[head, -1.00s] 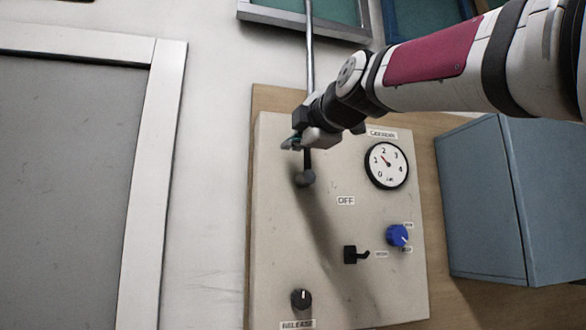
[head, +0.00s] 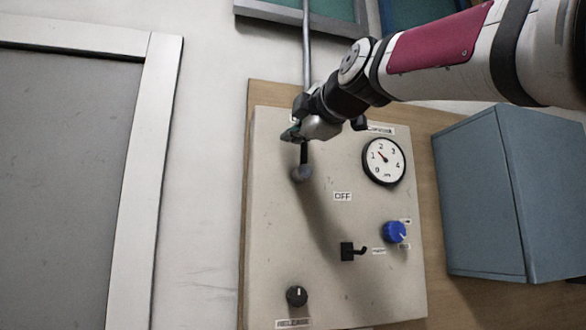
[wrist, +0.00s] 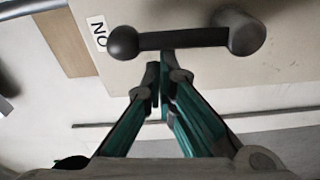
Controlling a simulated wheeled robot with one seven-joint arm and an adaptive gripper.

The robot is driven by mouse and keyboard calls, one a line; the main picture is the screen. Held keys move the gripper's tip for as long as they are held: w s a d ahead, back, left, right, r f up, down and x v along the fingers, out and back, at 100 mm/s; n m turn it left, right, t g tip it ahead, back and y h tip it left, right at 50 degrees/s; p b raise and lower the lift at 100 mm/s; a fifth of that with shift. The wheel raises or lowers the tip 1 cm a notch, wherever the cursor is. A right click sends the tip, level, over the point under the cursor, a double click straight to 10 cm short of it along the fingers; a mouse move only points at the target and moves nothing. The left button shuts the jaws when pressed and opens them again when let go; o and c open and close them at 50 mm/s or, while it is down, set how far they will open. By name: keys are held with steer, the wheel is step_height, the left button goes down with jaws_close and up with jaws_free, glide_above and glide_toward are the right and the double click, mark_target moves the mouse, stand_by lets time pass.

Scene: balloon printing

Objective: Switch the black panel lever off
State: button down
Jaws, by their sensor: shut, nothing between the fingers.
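A lever with a dark rod (head: 304,153) and a rounded grey mount (head: 302,173) is on the upper left of the beige panel. In the head view its rod points up behind my gripper (head: 291,134), which hides its tip. In the wrist view the lever's black ball (wrist: 122,42) is beside an ON label (wrist: 98,33), and the rod runs right to the grey mount (wrist: 241,32). My gripper (wrist: 163,75) is shut and empty, its fingertips close to the rod's side. I cannot tell whether they touch. An OFF label (head: 343,196) is below right of the mount.
The beige panel (head: 275,235) also bears a gauge (head: 384,161), a blue knob (head: 395,232), a small black switch (head: 348,251) and a black RELEASE knob (head: 297,296). A blue-grey box (head: 480,200) stands right of it. A grey framed board (head: 60,180) is at left.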

steer(key=shift+d, duration=0.1)
steer(key=w+d+f+m+b, duration=0.1)
steer(key=d+m+b, duration=0.2)
steer(key=m, duration=0.2)
steer(key=d+f+m+t+h+b, duration=0.1)
steer(key=d+m+b, duration=0.2)
steer(key=m, duration=0.3)
steer(key=w+d+f+m+t+b, duration=0.1)
steer(key=d+f+m+b, duration=0.1)
steer(key=m, duration=0.4)
steer(key=shift+w+d+f+h+b, duration=0.1)
steer(key=shift+w+d+h+b, duration=0.3)
steer(key=shift+b, duration=0.9)
steer(key=shift+d, duration=0.1)
